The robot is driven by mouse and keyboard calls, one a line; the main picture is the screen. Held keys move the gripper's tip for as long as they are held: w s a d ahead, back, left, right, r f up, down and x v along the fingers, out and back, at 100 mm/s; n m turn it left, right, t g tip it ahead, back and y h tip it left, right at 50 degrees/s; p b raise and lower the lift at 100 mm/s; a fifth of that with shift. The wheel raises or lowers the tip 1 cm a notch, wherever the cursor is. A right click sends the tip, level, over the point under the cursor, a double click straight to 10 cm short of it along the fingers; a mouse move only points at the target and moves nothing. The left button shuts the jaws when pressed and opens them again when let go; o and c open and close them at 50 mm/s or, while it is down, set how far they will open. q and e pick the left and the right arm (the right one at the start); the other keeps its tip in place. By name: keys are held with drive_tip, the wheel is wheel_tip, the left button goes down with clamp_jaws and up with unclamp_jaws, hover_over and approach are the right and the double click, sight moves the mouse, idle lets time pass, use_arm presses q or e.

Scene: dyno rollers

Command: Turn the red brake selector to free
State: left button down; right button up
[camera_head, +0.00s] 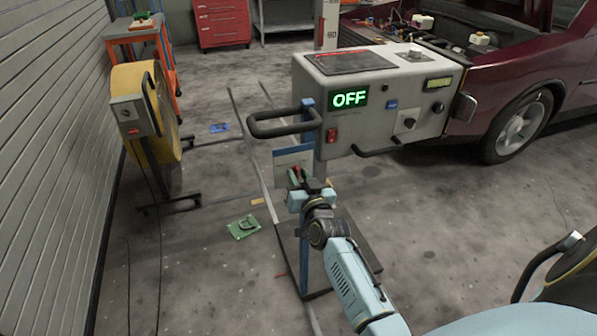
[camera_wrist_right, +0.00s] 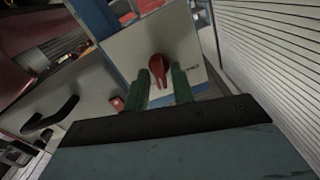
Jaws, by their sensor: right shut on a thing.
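The red brake selector (camera_wrist_right: 159,68) is a teardrop-shaped knob on a pale panel (camera_wrist_right: 122,54) in the right wrist view. My right gripper (camera_wrist_right: 163,80) has its two green fingers on either side of the knob and is shut on it. In the head view, my right gripper (camera_head: 298,182) reaches the small panel (camera_head: 291,158) on the blue post below the grey console (camera_head: 380,100). A bit of red shows between its fingers there. The label by the knob is too small to read. My left gripper is not in view.
The console's display (camera_head: 349,97) reads OFF. A black handle (camera_head: 283,122) sticks out left of the console, above my right gripper. A yellow fan (camera_head: 148,110) stands at the left, and a dark red car (camera_head: 520,70) at the right. A green item (camera_head: 243,227) lies on the floor.

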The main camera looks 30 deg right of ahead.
drive_tip(key=m+p, duration=0.1)
drive_tip(key=m, duration=0.3)
drive_tip(key=shift+d, duration=0.1)
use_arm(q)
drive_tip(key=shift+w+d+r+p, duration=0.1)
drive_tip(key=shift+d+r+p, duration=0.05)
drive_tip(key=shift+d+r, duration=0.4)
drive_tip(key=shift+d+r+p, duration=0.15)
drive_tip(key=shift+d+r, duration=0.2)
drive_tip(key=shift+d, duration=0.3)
use_arm(e)
drive_tip(key=m, duration=0.2)
drive_tip(key=shift+m, duration=0.3)
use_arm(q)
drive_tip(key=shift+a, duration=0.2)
use_arm(e)
drive_tip(key=o, duration=0.7)
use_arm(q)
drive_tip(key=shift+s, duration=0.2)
